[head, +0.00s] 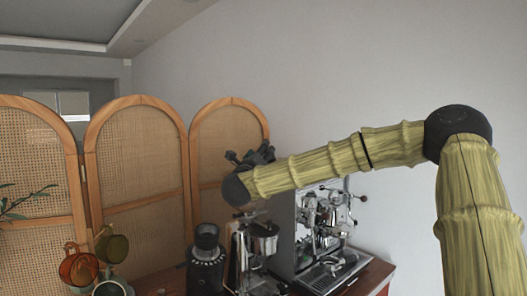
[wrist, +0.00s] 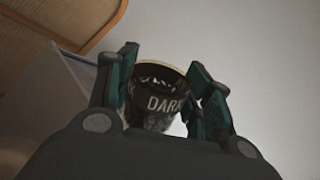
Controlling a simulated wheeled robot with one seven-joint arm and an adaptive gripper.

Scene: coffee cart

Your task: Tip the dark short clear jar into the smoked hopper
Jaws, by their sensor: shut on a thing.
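In the wrist view, the short clear jar (wrist: 166,103) with a black band reading "DARK" sits between the two fingers of my gripper (wrist: 163,72). The gripper is shut on it. Dark contents show through its wall, and its pale rim faces up in the picture. In the head view, my gripper (head: 250,155) is raised above the grinders, and I cannot make out the jar there. A black grinder (head: 205,275) stands below and left of it, with a dark, smoked-looking hopper (head: 206,236) on top. The hopper's inside is hard to see.
A chrome grinder (head: 264,246) stands right of the black one, partly under my arm. An espresso machine (head: 325,225) is further right on the wooden cart top (head: 378,276). A cane folding screen (head: 138,160) stands behind.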

